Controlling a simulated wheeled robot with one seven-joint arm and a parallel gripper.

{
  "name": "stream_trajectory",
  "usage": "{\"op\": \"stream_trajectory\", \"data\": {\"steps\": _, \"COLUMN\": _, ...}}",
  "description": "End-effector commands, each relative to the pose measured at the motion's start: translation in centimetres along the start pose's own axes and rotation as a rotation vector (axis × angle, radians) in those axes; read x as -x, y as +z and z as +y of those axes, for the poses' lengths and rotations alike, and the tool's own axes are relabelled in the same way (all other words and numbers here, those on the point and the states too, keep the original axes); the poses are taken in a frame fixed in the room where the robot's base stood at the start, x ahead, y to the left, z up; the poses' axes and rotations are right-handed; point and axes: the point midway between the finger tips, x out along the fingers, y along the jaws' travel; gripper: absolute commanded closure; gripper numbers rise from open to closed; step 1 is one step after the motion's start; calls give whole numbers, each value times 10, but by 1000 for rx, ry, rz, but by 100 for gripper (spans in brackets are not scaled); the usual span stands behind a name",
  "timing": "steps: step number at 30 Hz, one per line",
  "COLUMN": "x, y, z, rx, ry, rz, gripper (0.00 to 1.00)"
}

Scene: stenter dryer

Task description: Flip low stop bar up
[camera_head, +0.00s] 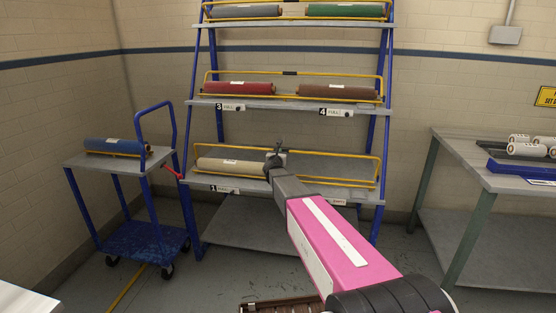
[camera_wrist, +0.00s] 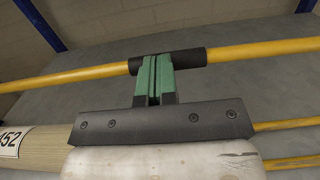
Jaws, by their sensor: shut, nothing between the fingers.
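The low stop bar (camera_head: 340,155) is a yellow rod across the lowest rack shelf. It stands above the front rail, with side posts at its ends, much like the bar on the middle shelf. In the wrist view the bar (camera_wrist: 255,51) crosses the picture, with a black grip sleeve (camera_wrist: 190,59) at its middle. My gripper (camera_head: 275,152) is at the middle of this bar and hides the sleeve in the head view. Its green fingers (camera_wrist: 154,66) are shut together with nothing between them. The tips overlap the sleeve in the picture; I cannot tell whether they touch it.
A beige roll (camera_head: 230,166) lies at left on the low shelf (camera_head: 330,193); the shelf's right part is bare. Red (camera_head: 240,88) and brown (camera_head: 337,91) rolls lie above. A blue cart (camera_head: 145,240) stands left, a table (camera_head: 480,180) right.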

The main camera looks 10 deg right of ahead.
Motion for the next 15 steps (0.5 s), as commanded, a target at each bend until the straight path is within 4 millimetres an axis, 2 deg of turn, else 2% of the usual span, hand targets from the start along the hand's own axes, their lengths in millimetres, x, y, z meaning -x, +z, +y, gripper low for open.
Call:
{"op": "stream_trajectory", "data": {"steps": 1, "x": -9, "y": 2, "z": 0, "rx": 0, "ry": -1, "rz": -1, "gripper": 100}}
{"op": "stream_trajectory", "data": {"steps": 9, "x": -43, "y": 5, "z": 1, "rx": 0, "ry": 0, "rz": 0, "gripper": 100}}
{"op": "stream_trajectory", "data": {"steps": 15, "x": -60, "y": 4, "z": 0, "rx": 0, "ry": 0, "rz": 0, "gripper": 100}}
